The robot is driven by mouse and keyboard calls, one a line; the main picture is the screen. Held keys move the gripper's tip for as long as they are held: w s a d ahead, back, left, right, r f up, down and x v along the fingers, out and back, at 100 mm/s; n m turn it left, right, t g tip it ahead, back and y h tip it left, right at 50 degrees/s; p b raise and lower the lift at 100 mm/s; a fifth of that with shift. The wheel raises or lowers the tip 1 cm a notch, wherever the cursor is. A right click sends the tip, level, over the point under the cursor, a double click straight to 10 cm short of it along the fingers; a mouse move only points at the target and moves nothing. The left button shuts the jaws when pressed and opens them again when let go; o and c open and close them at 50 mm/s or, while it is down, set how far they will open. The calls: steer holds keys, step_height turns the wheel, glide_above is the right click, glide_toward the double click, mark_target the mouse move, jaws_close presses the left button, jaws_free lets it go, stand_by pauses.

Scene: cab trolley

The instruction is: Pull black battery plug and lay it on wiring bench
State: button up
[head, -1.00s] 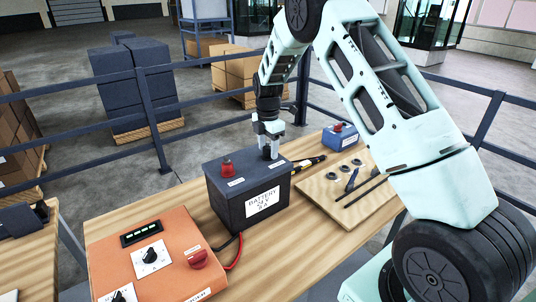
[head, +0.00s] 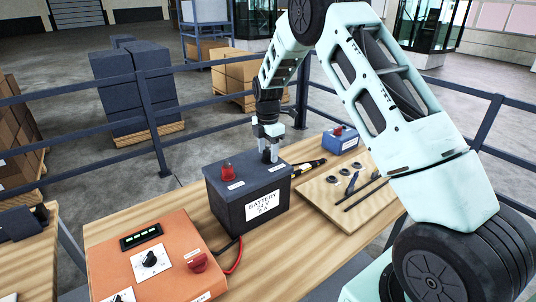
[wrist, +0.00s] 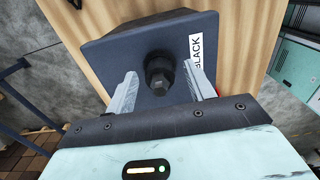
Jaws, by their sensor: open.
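The black battery (head: 228,207) stands on the wooden bench (head: 190,222), with a red plug (head: 227,172) on its top left. The black plug (wrist: 159,75) is in the wrist view, upright on the battery top beside a label reading BLACK. My gripper (head: 269,156) points down over the right part of the battery top. In the wrist view my gripper (wrist: 160,90) is open, with one finger on each side of the black plug and gaps showing between. In the head view the fingers mostly hide the black plug.
An orange control box (head: 165,262) with knobs and a red button stands front left. A board (head: 335,203) with rings and thin tools lies to the right. A blue box (head: 340,140) and a yellow-black tool (head: 309,166) are behind. Bare bench shows left of the battery.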

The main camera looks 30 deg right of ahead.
mark_target(268, 146)
steer(key=shift+c, duration=0.3)
jaws_close()
steer(key=shift+r, duration=0.1)
steer(key=shift+r+p, duration=1.9)
steer(key=shift+r, duration=1.05)
